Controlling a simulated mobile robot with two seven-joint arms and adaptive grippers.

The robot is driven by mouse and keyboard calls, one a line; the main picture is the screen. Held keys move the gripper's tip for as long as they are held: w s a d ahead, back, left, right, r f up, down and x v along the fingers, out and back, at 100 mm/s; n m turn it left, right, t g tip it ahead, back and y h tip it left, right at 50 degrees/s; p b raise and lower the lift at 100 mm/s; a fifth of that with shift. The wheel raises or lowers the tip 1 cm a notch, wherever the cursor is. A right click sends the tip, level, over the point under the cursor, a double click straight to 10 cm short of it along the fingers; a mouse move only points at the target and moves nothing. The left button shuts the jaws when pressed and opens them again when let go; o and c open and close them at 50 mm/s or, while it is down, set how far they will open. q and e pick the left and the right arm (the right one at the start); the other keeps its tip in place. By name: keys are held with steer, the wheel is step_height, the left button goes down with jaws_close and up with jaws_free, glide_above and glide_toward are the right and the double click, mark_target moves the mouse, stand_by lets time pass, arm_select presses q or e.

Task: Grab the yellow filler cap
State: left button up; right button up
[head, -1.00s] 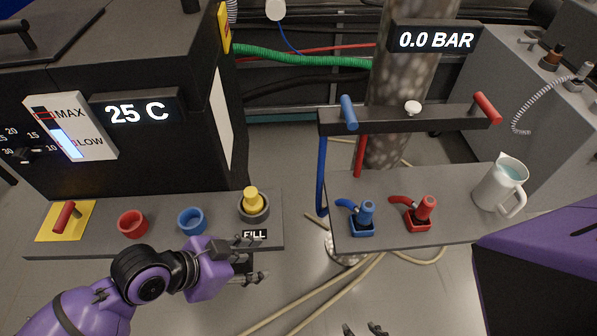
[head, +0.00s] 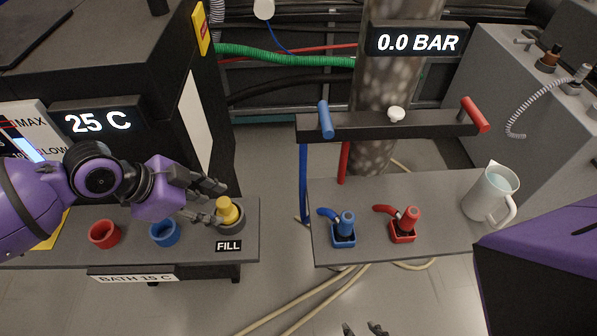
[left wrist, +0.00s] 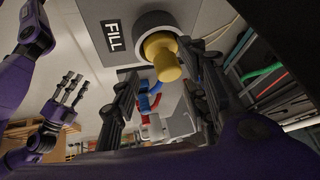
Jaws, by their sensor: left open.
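The yellow filler cap (head: 228,210) sits upright in a dark round collar (head: 229,224) beside the FILL label, at the right end of the left shelf. My left gripper (head: 209,203) is open just left of the cap, its fingers pointing at it. In the left wrist view the cap (left wrist: 161,58) shows ahead, between the two open fingers (left wrist: 163,80); I cannot tell whether either touches it. My right gripper (head: 364,329) shows only its fingertips at the bottom edge, spread apart; it also shows in the left wrist view (left wrist: 70,92), open and empty.
The right shelf holds a blue valve (head: 344,230), a red valve (head: 404,226) and a pitcher (head: 490,194). A bar with handles (head: 390,125) stands above it. Hoses cross the floor.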

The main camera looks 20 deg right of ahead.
mark_target(218, 206)
arm_select(q)
steer(key=x, duration=0.4)
steer(key=shift+w, duration=0.15)
jaws_close()
steer(key=shift+r, duration=0.15)
